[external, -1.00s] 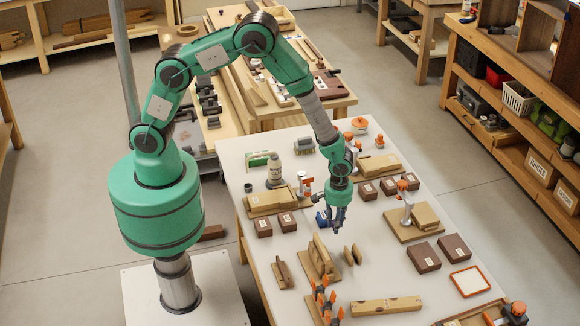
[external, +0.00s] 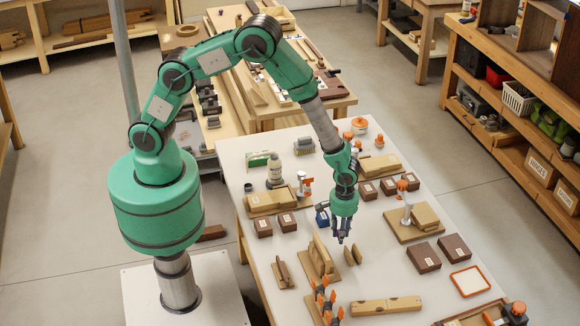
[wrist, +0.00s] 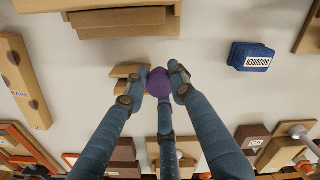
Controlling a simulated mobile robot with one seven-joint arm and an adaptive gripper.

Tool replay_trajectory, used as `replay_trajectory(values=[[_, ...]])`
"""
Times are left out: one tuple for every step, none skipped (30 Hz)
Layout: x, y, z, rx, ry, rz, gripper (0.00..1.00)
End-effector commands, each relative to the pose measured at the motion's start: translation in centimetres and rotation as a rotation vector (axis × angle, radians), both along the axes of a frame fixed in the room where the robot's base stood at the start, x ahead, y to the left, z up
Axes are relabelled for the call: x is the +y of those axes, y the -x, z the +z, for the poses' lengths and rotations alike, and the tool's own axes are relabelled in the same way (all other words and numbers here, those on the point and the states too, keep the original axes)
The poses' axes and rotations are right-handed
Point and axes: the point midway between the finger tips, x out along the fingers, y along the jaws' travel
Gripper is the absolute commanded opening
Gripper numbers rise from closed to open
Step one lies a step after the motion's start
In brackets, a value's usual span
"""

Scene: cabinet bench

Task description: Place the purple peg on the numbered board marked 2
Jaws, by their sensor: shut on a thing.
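My gripper (wrist: 158,88) is shut on the purple peg (wrist: 158,79), whose rounded purple top shows between the fingertips in the wrist view. In the external view my gripper (external: 343,238) is over the middle of the white table, beside two small tan wood pieces (external: 353,256); the peg cannot be made out there. A long tan board (external: 386,306) with dark spots lies near the table's front edge. It also shows at the left of the wrist view (wrist: 22,85), with a small mark like a 2 at its lower end.
A wooden rack with upright boards (external: 319,262) stands left of my gripper. Orange-topped clamps (external: 325,300) stand near the long board. Brown boxes (external: 423,258) and an orange-rimmed tray (external: 470,281) lie to the right.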

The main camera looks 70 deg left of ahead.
Motion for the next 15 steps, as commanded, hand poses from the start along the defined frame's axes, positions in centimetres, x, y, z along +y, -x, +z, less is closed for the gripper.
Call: replay_trajectory(values=[[-1.6, 0.3, 0.3, 0.000, 0.000, -0.014, 0.09], [-2.5, 0.4, 0.4, 0.000, 0.000, -0.020, 0.09], [-3.8, 0.7, 0.6, 0.000, 0.000, -0.030, 0.09], [-4.7, 0.9, 0.7, 0.000, 0.000, -0.037, 0.09], [-5.7, 1.1, 0.9, 0.000, 0.000, -0.044, 0.09], [-7.0, 1.5, 1.0, -0.001, 0.001, -0.053, 0.09], [-8.0, 1.8, 1.1, -0.001, 0.001, -0.060, 0.09], [-9.0, 2.0, 1.3, -0.001, 0.000, -0.067, 0.09], [-10.2, 2.5, 1.4, 0.000, 0.000, -0.077, 0.09], [-11.2, 2.8, 1.5, -0.001, 0.001, -0.082, 0.09], [-12.0, 3.2, 1.6, 0.000, 0.000, -0.089, 0.09], [-13.1, 3.6, 1.7, 0.000, 0.000, -0.097, 0.09], [-13.9, 3.9, 1.8, 0.000, 0.000, -0.103, 0.09], [-14.7, 4.2, 1.9, -0.001, 0.001, -0.107, 0.09], [-15.5, 4.6, 1.9, 0.000, 0.000, -0.113, 0.09]])
